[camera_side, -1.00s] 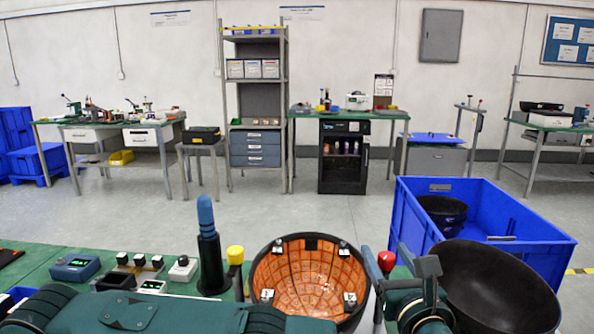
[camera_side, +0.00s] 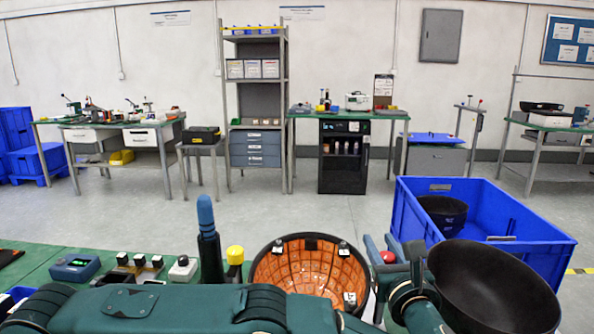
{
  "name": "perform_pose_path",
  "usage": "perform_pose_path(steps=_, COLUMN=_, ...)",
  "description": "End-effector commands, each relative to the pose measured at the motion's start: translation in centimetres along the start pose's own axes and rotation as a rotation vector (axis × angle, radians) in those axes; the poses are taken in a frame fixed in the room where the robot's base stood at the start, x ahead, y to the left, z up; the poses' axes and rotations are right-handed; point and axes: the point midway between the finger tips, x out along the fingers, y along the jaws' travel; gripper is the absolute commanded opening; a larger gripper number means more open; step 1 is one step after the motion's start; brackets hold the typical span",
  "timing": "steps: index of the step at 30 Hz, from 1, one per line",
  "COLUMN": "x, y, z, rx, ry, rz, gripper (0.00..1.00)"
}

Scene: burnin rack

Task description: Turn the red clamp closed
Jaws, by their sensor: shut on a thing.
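The red clamp shows as a round red knob (camera_side: 387,258) just right of the orange-lined black bowl (camera_side: 310,275). My gripper (camera_side: 388,254) is at the knob, with a finger on either side, and is shut on it. The lower part of the clamp is hidden behind my gripper and arm. A matching yellow knob (camera_side: 235,254) stands upright left of the orange-lined bowl. The bowl's inside has a tiled orange face with small white-and-black fittings near the rim.
A plain black bowl (camera_side: 490,285) is close on the right, in front of a blue bin (camera_side: 530,225) with more dark bowls. A blue-tipped black post (camera_side: 207,245) rises left of the yellow knob. Small boxes and switches (camera_side: 140,262) sit on the green bench at left.

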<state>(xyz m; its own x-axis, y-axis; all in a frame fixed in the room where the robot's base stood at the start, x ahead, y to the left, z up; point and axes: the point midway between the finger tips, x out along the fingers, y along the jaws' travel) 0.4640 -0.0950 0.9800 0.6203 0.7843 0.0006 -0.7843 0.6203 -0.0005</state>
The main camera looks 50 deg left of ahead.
Motion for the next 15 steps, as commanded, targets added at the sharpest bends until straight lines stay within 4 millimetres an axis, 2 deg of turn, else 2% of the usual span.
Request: perform_pose_path(steps=15, x=0.05, y=-0.61, z=0.22, rx=0.0, ry=-0.004, rz=-0.153, gripper=0.0)
